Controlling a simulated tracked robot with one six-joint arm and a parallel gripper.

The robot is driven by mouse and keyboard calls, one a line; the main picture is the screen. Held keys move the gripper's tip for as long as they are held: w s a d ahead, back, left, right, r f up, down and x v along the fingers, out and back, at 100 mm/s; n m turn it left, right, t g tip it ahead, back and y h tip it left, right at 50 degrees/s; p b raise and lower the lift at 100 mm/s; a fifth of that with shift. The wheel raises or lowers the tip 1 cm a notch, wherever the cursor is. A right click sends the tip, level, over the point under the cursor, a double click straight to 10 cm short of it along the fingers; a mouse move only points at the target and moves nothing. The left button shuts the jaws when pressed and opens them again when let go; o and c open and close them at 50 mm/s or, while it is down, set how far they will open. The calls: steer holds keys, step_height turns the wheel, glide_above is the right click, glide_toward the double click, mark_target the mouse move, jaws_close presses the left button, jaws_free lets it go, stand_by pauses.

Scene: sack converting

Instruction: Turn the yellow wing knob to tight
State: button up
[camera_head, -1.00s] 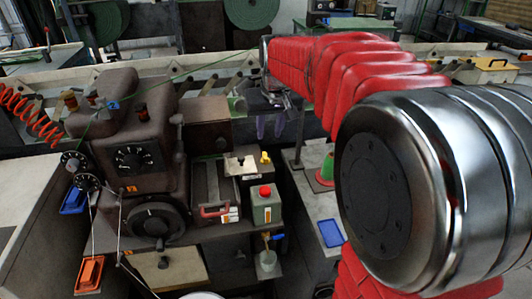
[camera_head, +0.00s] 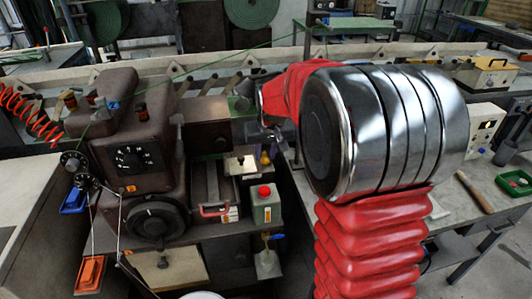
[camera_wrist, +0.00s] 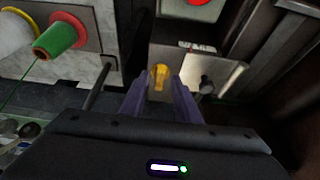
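The yellow wing knob (camera_wrist: 159,74) stands upright beside a pale metal plate (camera_wrist: 218,75) in the wrist view. In the head view the knob (camera_head: 265,158) is a small yellow spot at the right end of the plate, partly covered by my gripper. My gripper (camera_wrist: 159,88) is open, its two purple fingers on either side of the knob, with a gap showing between them. I cannot tell whether a finger touches the knob. In the head view my gripper (camera_head: 266,150) points down over it and is mostly hidden behind my wrist.
A small black knob (camera_wrist: 206,85) stands on the plate just right of my fingers. A green box with a red button (camera_head: 265,205) is below the plate. The brown machine (camera_head: 125,150) stands to the left. Thread spools (camera_wrist: 62,32) lie at the wrist view's upper left.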

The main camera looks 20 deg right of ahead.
steer(key=shift+f, duration=0.1)
steer(key=shift+c, duration=0.5)
steer(key=c, duration=0.6)
steer(key=shift+m, duration=0.7)
steer(key=shift+w+a+m+g+h, duration=0.15)
steer(key=shift+m+g+h, duration=0.15)
steer(key=shift+m+h, duration=0.8)
steer(key=m, duration=0.3)
steer(key=shift+m+g, duration=0.4)
steer(key=m, duration=0.2)
steer(key=m+g, duration=0.1)
steer(key=m+g+h, duration=0.1)
steer(key=m, duration=0.1)
steer(key=shift+w+a+m, duration=0.15)
steer(key=shift+w+m, duration=0.1)
steer(key=shift+m, duration=0.05)
steer(key=m+g, duration=0.1)
steer(key=m, duration=0.3)
steer(key=shift+w+m+g, duration=0.1)
steer(key=shift+m+g, duration=0.3)
